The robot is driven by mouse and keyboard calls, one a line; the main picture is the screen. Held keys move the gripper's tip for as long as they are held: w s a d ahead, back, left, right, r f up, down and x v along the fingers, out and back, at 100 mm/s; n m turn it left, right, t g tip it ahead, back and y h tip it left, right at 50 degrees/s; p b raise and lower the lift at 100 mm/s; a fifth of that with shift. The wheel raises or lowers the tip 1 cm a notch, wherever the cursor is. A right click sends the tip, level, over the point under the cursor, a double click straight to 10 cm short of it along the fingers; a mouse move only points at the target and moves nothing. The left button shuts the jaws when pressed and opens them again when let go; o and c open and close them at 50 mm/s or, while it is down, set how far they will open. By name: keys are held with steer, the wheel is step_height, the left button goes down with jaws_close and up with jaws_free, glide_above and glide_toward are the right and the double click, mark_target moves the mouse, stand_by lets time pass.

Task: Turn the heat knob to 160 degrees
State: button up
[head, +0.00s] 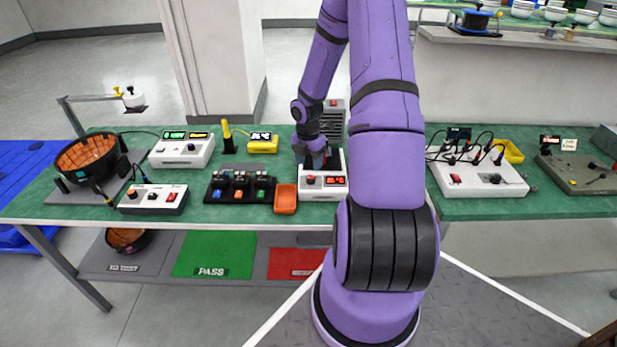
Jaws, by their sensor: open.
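My gripper (318,163) is at the end of my purple arm, pointing down over a white box (322,194) at the middle of the green bench. The jaws look open, though the fingertips are small and partly hidden against the dark top of the box. The box's front has a small red round control (311,180) at the left and a red lit display (335,180) at the right; its digits are too small to read. Another white box (153,205) at the left has an orange knob (139,193) and a red switch. I cannot tell which control is the heat knob.
An orange tray (286,199) and a black unit with several coloured switches (239,192) stand left of the middle box. A grey finned block (333,118) stands behind it. A wired white box (477,181) is to the right. Green PASS (214,249) and red mats lie below.

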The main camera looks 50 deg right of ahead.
mark_target(310, 177)
steer(key=f, duration=0.6)
steer(key=shift+s+d+f, duration=0.1)
steer(key=shift+s+f, duration=0.1)
steer(key=shift+f, duration=0.05)
steer(key=c, duration=0.9)
steer(key=shift+c, duration=0.2)
